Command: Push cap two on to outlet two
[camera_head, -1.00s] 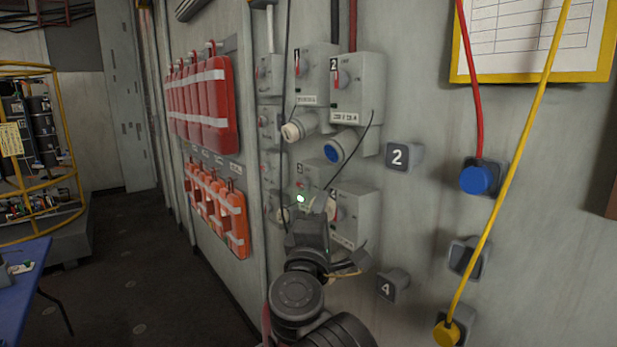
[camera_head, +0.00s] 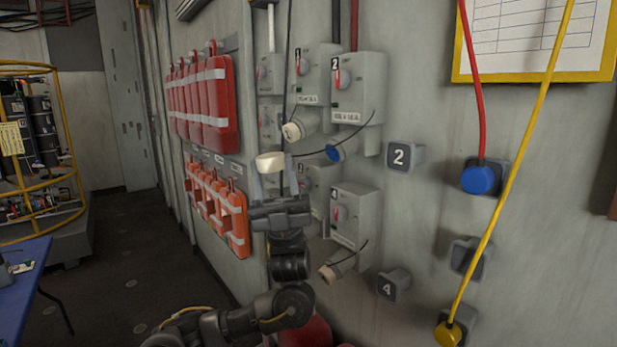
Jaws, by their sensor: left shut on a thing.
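My left gripper (camera_head: 270,178) is shut on a cream round cap (camera_head: 270,162), held up between its two fingertips, left of and slightly below outlet two. A thin black cord runs from beside box two toward this cap. Outlet two (camera_head: 344,146) sticks out below the grey box marked 2 (camera_head: 358,85); its open blue end (camera_head: 333,153) faces left and toward me. The cap is apart from the outlet. My right gripper is not in view.
Outlet one, with a cream end (camera_head: 291,131), is close left of outlet two. Box four (camera_head: 352,212) and its beige-ended outlet (camera_head: 328,273) are below. Red packs (camera_head: 205,105) hang at left. Red and yellow cables hang at right.

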